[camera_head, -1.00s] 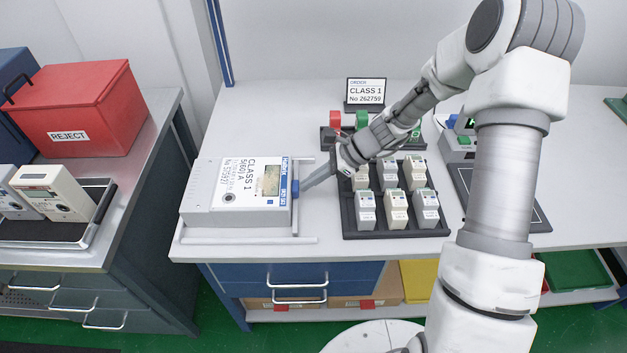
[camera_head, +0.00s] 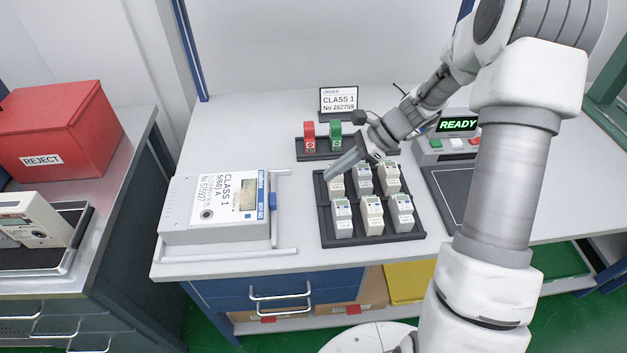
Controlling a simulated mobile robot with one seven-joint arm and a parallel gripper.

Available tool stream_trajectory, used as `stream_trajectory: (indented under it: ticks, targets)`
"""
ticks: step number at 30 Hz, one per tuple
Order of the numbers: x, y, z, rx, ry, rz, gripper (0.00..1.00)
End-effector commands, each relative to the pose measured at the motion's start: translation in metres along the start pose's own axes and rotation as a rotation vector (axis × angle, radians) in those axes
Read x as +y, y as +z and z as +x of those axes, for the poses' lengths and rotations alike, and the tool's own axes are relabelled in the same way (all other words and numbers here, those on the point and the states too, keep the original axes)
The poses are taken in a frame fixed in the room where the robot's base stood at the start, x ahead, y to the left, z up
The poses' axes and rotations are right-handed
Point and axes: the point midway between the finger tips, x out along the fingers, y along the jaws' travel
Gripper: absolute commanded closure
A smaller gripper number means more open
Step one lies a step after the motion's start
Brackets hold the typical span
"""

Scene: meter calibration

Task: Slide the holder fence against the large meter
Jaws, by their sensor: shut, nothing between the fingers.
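The large meter (camera_head: 215,205), a pale grey box marked CLASS 1, lies flat in its white holder (camera_head: 287,251) at the left of the bench. The holder fence, with its blue knob (camera_head: 273,201), stands along the meter's right side. It looks up against the meter, but any thin gap is too small to tell. My gripper (camera_head: 328,177) is shut and empty. Its fingers are to the right of the fence, clear of the knob, over the back left of the small-meter tray.
Several small meters stand in a dark tray (camera_head: 327,240). Behind it are red (camera_head: 309,136) and green (camera_head: 335,135) tools in a rack, and an order sign (camera_head: 339,101). A READY test unit (camera_head: 455,145) stands right. A red REJECT box (camera_head: 55,130) is on the left bench.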

Motion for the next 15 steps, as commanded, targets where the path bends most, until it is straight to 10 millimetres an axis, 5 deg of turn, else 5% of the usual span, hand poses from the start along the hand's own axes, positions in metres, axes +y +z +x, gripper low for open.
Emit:
stream_trajectory:
  ticks: [10, 15]
  targets:
    - [0.004, -0.001, 0.003, -0.001, -0.001, -0.004, 1.00]
    - [0.005, -0.002, 0.026, -0.002, 0.003, -0.003, 1.00]
